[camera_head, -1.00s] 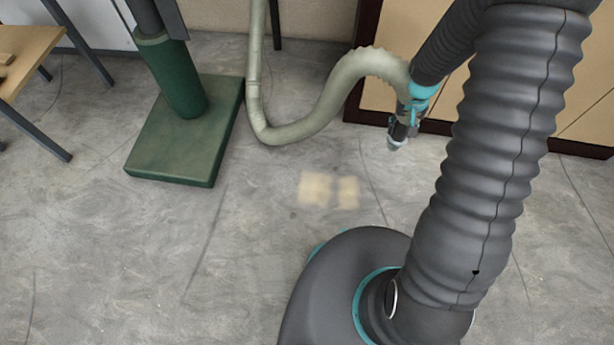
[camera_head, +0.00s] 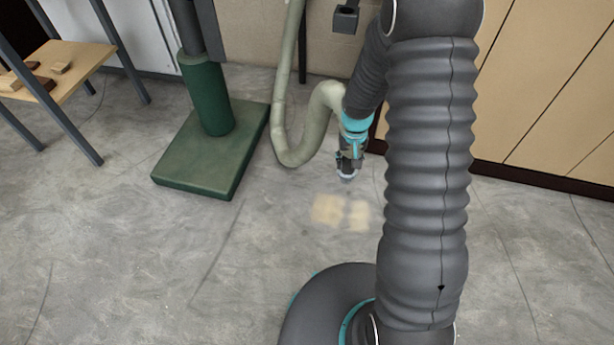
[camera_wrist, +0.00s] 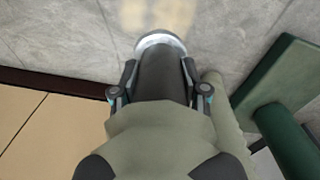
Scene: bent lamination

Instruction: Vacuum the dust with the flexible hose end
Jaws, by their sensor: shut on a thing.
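The pale green flexible hose (camera_head: 318,112) hangs down, loops low near the floor and rises to my gripper (camera_head: 348,162). My gripper is shut on the hose's dark end piece, whose light rim (camera_head: 347,177) points down. In the wrist view the hose (camera_wrist: 160,140) fills the lower middle, my fingers (camera_wrist: 160,88) flank the dark nozzle, and its pale rim (camera_wrist: 161,40) faces the dust. Two tan patches of dust (camera_head: 327,209) lie side by side on the floor. The nozzle is above and just behind them in the head view; its exact height is unclear.
A green machine base (camera_head: 208,165) with a column stands left of the hose. A wooden table (camera_head: 65,65) with small blocks is at far left. Tan cabinets (camera_head: 530,95) with a dark plinth line the back right. The floor around the dust is clear.

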